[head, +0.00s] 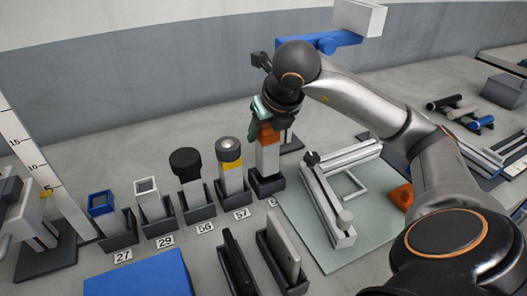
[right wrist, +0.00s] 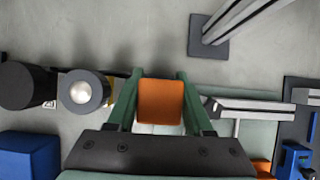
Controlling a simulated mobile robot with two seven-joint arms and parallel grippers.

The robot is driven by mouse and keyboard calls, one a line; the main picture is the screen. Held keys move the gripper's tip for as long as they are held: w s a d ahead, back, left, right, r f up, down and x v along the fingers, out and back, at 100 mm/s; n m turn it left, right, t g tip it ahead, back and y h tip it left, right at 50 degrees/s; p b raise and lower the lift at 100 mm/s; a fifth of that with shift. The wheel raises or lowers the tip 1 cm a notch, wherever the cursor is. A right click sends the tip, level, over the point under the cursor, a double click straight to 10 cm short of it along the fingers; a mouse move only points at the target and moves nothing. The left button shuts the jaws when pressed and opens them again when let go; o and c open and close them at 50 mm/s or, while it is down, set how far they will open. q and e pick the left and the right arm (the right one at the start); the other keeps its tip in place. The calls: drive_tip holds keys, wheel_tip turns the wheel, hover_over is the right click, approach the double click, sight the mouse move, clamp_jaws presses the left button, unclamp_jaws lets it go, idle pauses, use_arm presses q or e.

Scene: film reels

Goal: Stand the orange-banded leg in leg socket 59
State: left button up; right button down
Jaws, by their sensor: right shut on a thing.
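The orange-banded leg (head: 267,158) is pale with an orange top and stands roughly upright at the right end of the row of sockets. Its lower end is at a dark socket (head: 268,187), whose front wall hides the foot; I cannot tell how deep it sits. The label below that socket is mostly hidden, with only a "5" showing. My right gripper (head: 267,122) is shut on the leg's orange top from above. In the right wrist view, its green fingers flank the orange top (right wrist: 160,101). My left gripper is not in view.
Sockets labelled 27, 29, 56 and 57 hold other legs; the silver-topped, yellow-banded leg (head: 229,165) is closest on the left. A pale green mat (head: 300,215) with a metal frame (head: 333,200) lies on the right. Two dark holders and a blue block (head: 140,278) are in front.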

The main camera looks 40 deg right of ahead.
sight(264, 149)
drive_tip(key=shift+f, duration=0.4)
wheel_tip(264, 149, down, 3)
drive_tip(key=shift+f+b, duration=0.2)
drive_tip(key=shift+b, duration=0.2)
drive_tip(key=shift+f, duration=0.3)
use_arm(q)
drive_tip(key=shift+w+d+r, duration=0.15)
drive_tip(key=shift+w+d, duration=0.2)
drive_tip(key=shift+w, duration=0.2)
use_arm(e)
drive_tip(key=shift+f, duration=0.15)
drive_tip(key=shift+c, duration=1.5)
unclamp_jaws()
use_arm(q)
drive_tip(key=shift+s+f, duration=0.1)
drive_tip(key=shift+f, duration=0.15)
